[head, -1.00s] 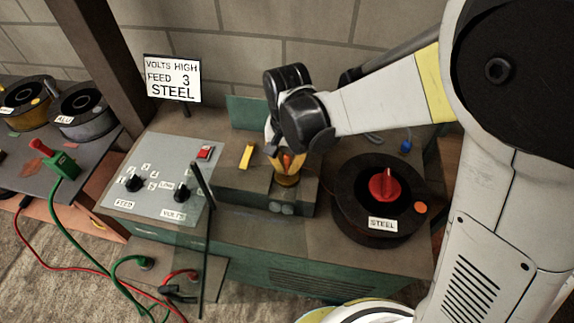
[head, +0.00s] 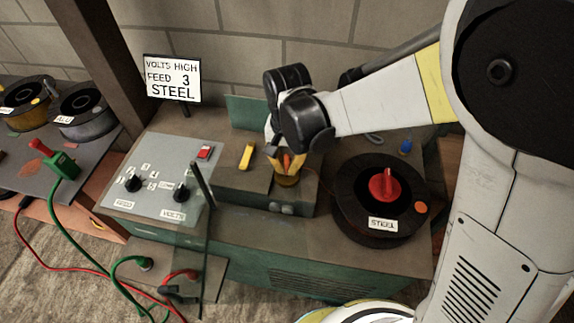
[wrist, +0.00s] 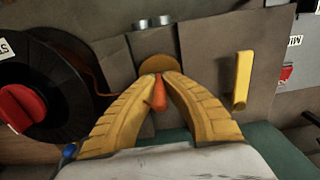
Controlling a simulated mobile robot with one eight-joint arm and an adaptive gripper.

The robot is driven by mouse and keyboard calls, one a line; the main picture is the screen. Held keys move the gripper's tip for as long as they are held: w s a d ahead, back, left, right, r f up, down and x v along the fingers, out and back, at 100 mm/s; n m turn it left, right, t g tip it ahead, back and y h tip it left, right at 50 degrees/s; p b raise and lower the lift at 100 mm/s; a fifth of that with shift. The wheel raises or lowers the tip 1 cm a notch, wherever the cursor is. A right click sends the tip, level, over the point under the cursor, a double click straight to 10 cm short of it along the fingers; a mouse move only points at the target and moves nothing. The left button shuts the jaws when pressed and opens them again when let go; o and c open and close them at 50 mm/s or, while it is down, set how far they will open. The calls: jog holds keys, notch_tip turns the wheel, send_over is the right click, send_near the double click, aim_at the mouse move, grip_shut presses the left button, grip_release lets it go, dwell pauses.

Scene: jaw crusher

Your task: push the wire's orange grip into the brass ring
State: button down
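The wire's orange grip (wrist: 160,95) is between the yellow fingers of my gripper (wrist: 160,82) in the wrist view. The fingers close in on it from both sides. The brass ring (wrist: 160,65) is right at the fingertips, partly hidden by them. In the head view my gripper (head: 287,163) points down at the brass ring (head: 288,181), with a bit of the orange grip (head: 286,160) showing between the fingers. I cannot tell whether the grip's tip is inside the ring. The wire (wrist: 97,82) shows faintly beside the spool in the wrist view.
A black STEEL spool with a red knob (head: 384,186) stands just right of the ring. A yellow lever (head: 247,156) is to its left, and the dial panel (head: 150,203) lies further left. A dark upright rod (head: 206,230) stands in front. A sign (head: 173,80) is behind.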

jog(key=shift+f+b, duration=0.45)
jog(key=shift+f, duration=0.1)
jog(key=c, duration=1.5)
grip_release()
jog(key=shift+c, duration=0.2)
notch_tip(320, 180, up, 12)
jog(key=shift+r, duration=0.1)
jog(key=s+d+r+t, duration=0.1)
jog(key=s+d+t, duration=0.2)
jog(key=d, duration=0.8)
jog(key=s+d+r+n+t, duration=0.1)
jog(key=s+d+t, duration=0.3)
jog(key=d, duration=0.6)
jog(key=shift+s+d+r+n, duration=0.35)
jog(key=shift+s+r, duration=0.2)
jog(key=shift+s, duration=0.4)
